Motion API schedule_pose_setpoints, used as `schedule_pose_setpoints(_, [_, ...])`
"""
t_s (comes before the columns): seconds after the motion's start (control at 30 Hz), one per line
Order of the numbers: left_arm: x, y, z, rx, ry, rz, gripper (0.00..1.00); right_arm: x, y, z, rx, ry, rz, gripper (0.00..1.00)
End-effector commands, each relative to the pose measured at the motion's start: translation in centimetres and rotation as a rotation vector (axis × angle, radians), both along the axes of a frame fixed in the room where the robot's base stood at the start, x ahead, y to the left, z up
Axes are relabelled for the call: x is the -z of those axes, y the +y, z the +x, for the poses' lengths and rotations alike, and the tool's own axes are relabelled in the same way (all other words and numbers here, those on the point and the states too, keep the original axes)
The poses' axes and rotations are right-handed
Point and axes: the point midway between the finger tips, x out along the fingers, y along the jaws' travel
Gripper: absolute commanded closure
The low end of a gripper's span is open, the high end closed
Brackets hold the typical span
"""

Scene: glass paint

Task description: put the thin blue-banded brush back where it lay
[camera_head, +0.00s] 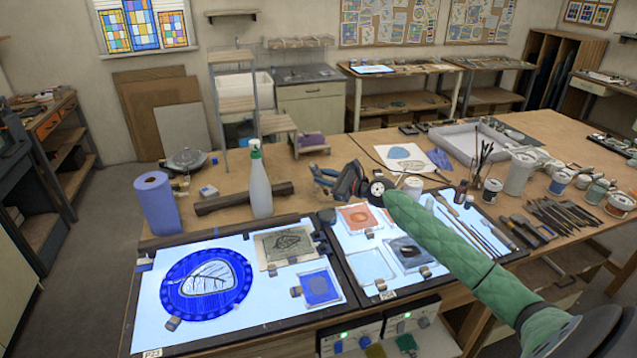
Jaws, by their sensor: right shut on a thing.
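My right arm's green padded sleeve comes in from the lower right, over the right light panel (352,290). My dark right gripper (346,186) is beyond the sleeve's end, above the back edge of the panels. It is shut on the thin blue-banded brush, but the brush is too small and dark to make out there. Several long thin tools or brushes (474,232) lie slanting on the right part of that panel, partly behind my sleeve. I cannot tell a blue band on any of them. My left gripper is out of view.
A spray bottle (259,185), blue paper roll (156,203) and dark wooden bar (225,201) stand behind the left panel (150,318). Glass pieces lie on both panels. A brush pot (477,178), jars (519,172) and dark tools (565,215) fill the right side.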

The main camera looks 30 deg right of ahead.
Motion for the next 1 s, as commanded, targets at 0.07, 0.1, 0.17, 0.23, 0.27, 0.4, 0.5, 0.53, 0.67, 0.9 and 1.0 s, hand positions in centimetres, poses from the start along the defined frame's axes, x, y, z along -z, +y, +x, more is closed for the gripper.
schedule_pose_setpoints(0.07, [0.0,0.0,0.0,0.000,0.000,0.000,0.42,-0.9,0.0,0.0,-0.001,-0.002,-0.001,1.00])
schedule_pose_setpoints(0.1, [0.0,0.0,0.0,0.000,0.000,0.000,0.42,-1.3,0.0,0.0,-0.001,-0.002,-0.001,1.00])
schedule_pose_setpoints(0.17, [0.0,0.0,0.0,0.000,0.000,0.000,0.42,-1.8,0.0,0.0,-0.001,-0.002,-0.002,1.00])
schedule_pose_setpoints(0.23, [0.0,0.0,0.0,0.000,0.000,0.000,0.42,-2.5,0.0,0.0,-0.001,-0.001,-0.001,1.00])
schedule_pose_setpoints(0.27, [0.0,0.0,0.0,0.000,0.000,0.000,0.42,-2.7,0.0,0.0,0.000,-0.001,-0.002,1.00])
schedule_pose_setpoints(0.4, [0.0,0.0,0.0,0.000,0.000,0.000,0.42,-4.1,0.0,0.0,-0.001,-0.001,-0.001,1.00])
schedule_pose_setpoints(0.5, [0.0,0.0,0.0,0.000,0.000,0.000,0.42,-5.1,0.0,0.0,-0.001,-0.002,-0.001,1.00])
schedule_pose_setpoints(0.53, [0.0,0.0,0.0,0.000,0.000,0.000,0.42,-5.4,0.0,0.0,-0.001,-0.002,-0.001,1.00])
schedule_pose_setpoints(0.67, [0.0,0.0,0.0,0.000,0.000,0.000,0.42,-6.6,0.0,0.0,0.000,-0.002,-0.001,1.00])
schedule_pose_setpoints(0.9, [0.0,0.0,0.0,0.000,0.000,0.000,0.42,-7.6,0.0,0.0,-0.001,0.000,-0.001,1.00])
schedule_pose_setpoints(1.0, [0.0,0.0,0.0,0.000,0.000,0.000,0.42,-7.6,0.0,0.0,-0.001,0.000,0.000,1.00])
